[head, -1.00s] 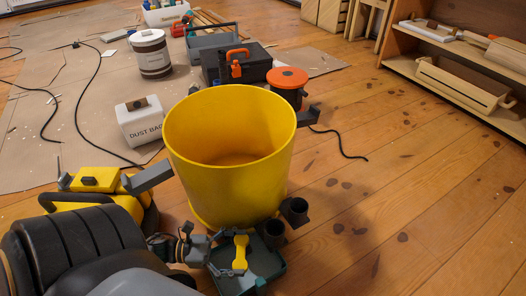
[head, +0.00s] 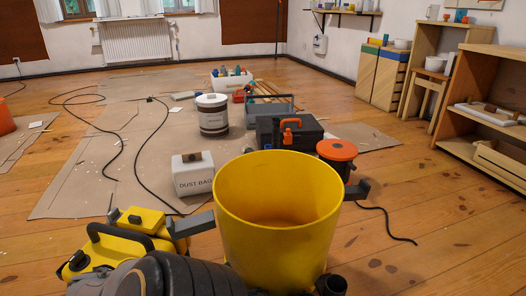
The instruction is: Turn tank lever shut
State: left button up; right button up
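The open yellow tank (head: 278,240) stands upright at the bottom centre, with its wide mouth facing up and no lid on it. A grey latch arm (head: 187,226) sticks out at its left and another grey latch (head: 357,190) at its right. A dark round tube end (head: 331,285) shows at its lower right. The tank's foot and the yellow lever there are below the picture's edge. Neither of my grippers is in view.
A yellow and black machine head (head: 125,235) lies left of the tank. A white dust bag box (head: 193,176), a black toolbox (head: 288,131), an orange-lidded canister (head: 337,158) and a white bucket (head: 212,115) stand behind. A black cable (head: 400,230) lies right. Floor at right is mostly clear.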

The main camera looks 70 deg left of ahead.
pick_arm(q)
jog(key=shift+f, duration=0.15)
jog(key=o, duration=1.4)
